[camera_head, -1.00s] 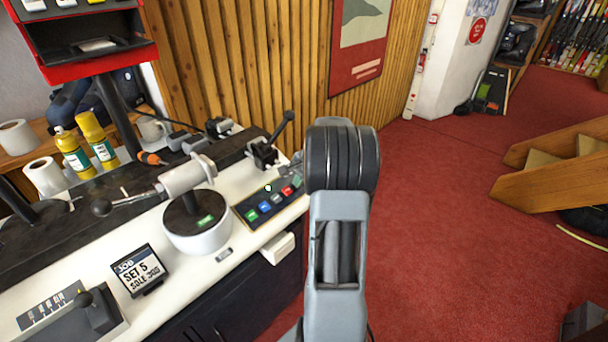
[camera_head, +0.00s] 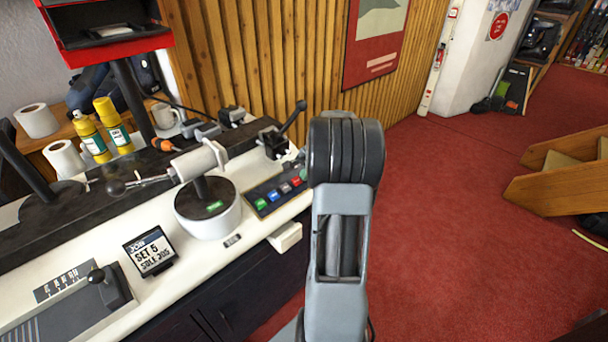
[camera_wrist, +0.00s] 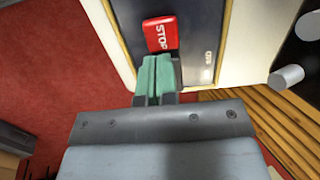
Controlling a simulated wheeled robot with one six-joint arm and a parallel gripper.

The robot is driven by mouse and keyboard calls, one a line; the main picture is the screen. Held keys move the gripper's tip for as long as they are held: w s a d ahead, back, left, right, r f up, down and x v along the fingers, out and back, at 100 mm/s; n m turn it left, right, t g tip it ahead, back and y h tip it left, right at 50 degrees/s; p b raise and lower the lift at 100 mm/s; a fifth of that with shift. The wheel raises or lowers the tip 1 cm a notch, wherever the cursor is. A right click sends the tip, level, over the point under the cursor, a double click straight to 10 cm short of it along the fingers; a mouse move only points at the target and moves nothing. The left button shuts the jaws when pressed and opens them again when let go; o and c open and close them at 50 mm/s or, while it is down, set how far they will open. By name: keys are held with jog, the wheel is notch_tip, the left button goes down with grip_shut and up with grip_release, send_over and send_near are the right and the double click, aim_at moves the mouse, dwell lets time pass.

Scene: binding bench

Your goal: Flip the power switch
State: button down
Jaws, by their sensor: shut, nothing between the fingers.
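A dark control panel (camera_head: 268,198) with green, blue and red buttons lies on the white bench top. In the wrist view the panel (camera_wrist: 190,40) shows a red STOP button (camera_wrist: 161,35) and small white lettering to its right, too blurred to read. My gripper (camera_wrist: 157,66) has teal fingertips, closed together with nothing between them. In the wrist picture the tips are just below the STOP button; I cannot tell whether they touch the panel.
A black lever (camera_head: 289,119) on a base stands behind the panel. A round white device (camera_head: 208,210) with a grey cylinder is left of it. Red floor (camera_head: 450,220) to the right is open.

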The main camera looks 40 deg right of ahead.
jog(key=shift+s+d+f, duration=0.1)
jog(key=shift+d, duration=0.15)
jog(key=shift+d+r+p, duration=0.25)
jog(key=shift+d+p, duration=0.15)
jog(key=shift+d, duration=0.2)
jog(key=shift+r, duration=0.25)
jog(key=d+p+v, duration=0.1)
jog(key=p+v, duration=0.2)
jog(key=v, duration=1)
jog(key=shift+s+r+p, duration=0.15)
jog(key=shift+s+p, duration=0.05)
jog(key=shift+p, duration=0.2)
jog(key=shift+d, duration=0.15)
